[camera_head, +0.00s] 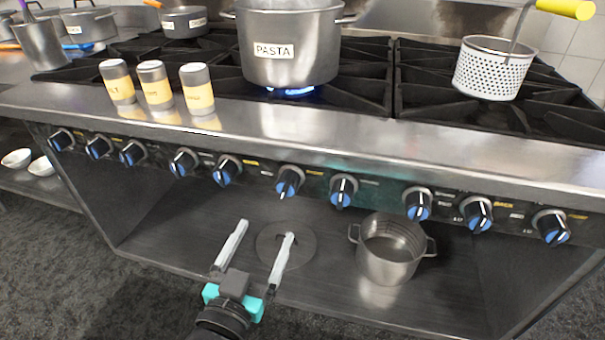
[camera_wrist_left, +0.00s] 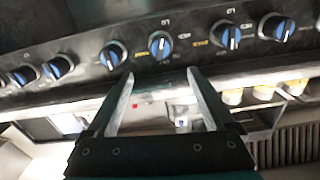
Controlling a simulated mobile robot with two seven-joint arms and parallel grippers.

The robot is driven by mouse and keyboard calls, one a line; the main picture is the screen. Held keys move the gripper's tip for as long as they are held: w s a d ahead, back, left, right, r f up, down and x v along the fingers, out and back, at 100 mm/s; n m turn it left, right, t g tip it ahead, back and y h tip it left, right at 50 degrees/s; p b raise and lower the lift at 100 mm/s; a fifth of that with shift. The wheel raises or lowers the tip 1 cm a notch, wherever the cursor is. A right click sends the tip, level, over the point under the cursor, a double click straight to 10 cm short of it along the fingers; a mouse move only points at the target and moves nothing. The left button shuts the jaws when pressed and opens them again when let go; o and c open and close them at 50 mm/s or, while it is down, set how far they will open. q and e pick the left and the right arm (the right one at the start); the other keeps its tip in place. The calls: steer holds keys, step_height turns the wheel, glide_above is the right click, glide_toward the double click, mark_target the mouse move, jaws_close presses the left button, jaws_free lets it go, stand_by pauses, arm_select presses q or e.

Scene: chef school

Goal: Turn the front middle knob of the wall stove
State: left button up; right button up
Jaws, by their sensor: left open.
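A row of several black-and-blue knobs runs along the stove's front panel. Two near the middle are a knob (camera_head: 289,182) below the pasta pot and its right neighbour (camera_head: 343,190); the labels are too small to tell which is the front middle one. My left gripper (camera_head: 266,231) is open and empty, below and in front of the panel, its fingers pointing toward it, apart from the knobs. In the left wrist view the open fingers (camera_wrist_left: 160,74) point at the panel, with a knob (camera_wrist_left: 160,45) beyond the gap. My right gripper is not in view.
A pasta pot (camera_head: 290,45) stands over a lit blue flame. Several shakers (camera_head: 155,88) stand near the stove's front edge. A perforated basket (camera_head: 490,70) is at right. A steel pot (camera_head: 389,255) sits on the lower shelf (camera_head: 170,245), right of my gripper.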

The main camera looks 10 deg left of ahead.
mark_target(284, 191)
arm_select(q)
steer(key=w+b, duration=0.3)
steer(key=w, duration=0.9)
steer(key=shift+w+d+b, duration=0.1)
steer(key=shift+w+b, duration=0.2)
steer(key=shift+b, duration=0.05)
steer(key=shift+w+b, duration=0.3)
steer(key=shift+w, duration=0.7)
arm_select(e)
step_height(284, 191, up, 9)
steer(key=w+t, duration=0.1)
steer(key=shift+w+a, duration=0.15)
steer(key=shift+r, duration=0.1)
arm_select(q)
steer(key=shift+c, duration=0.4)
steer(key=shift+d, duration=0.1)
steer(key=c, duration=1.3)
